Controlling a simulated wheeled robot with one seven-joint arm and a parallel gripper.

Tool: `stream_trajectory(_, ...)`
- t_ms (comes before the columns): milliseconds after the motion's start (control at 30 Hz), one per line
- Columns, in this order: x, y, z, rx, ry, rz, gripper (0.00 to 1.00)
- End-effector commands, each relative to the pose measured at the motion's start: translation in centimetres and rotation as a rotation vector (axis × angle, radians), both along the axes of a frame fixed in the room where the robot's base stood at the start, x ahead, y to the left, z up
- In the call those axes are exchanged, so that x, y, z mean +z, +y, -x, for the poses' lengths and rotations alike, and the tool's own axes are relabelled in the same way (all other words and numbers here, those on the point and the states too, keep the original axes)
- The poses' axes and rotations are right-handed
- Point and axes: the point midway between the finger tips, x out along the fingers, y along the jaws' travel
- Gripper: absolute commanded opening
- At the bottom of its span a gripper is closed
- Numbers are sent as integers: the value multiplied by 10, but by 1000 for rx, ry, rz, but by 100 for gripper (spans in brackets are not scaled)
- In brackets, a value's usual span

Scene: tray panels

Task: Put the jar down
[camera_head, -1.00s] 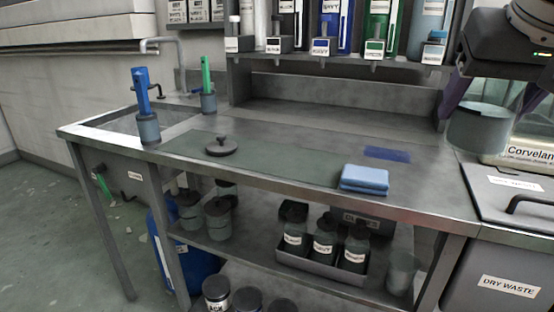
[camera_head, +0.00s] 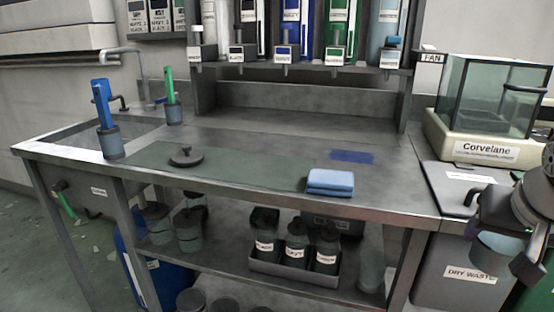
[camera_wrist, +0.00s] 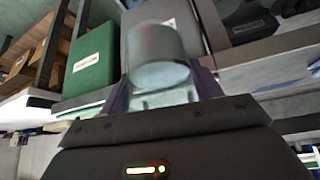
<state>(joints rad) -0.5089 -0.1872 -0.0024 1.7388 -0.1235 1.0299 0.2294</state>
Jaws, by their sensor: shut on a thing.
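The jar (camera_head: 492,252) is a grey-blue, cloudy cylinder at the right of the head view, in front of the dry waste bin. My gripper (camera_head: 505,232) is shut on it and holds it off any surface. In the wrist view the jar (camera_wrist: 157,57) sits between the two purple-grey fingers, slightly tilted in the picture. The jar's far side is hidden.
The steel bench (camera_head: 240,133) has wide clear room. On it are a dark knobbed lid (camera_head: 187,158), a folded blue cloth (camera_head: 330,182), a flat blue patch (camera_head: 352,157) and two tool cups at left. A Corvelane glass-sided balance (camera_head: 485,150) stands at right.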

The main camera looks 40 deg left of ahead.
Motion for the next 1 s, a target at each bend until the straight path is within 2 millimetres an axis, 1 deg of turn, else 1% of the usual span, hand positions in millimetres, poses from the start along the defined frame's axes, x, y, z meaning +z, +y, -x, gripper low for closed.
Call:
stream_trajectory(33,-29,-20,-10,-60,8,5,22)
stream_trajectory(67,-45,-30,-16,-92,8,4,22)
stream_trajectory(100,-65,-43,-24,-136,9,5,22)
stream_trajectory(167,-97,-62,-37,-200,11,6,22)
stream_trajectory(200,-117,-75,-44,-243,11,5,22)
stream_trajectory(267,-147,-94,-56,-304,12,5,22)
stream_trajectory(300,-166,-106,-63,-343,13,6,22)
stream_trajectory(367,-191,-121,-74,-393,11,6,22)
stream_trajectory(400,-207,-131,-79,-424,11,6,22)
stream_trajectory(500,-238,-150,-93,-489,7,5,22)
stream_trajectory(600,-264,-166,-104,-543,6,4,22)
stream_trajectory(767,-297,-187,-117,-614,5,5,22)
stream_trajectory(800,-293,-185,-117,-610,1,0,22)
stream_trajectory(1000,-293,-184,-116,-608,4,-1,22)
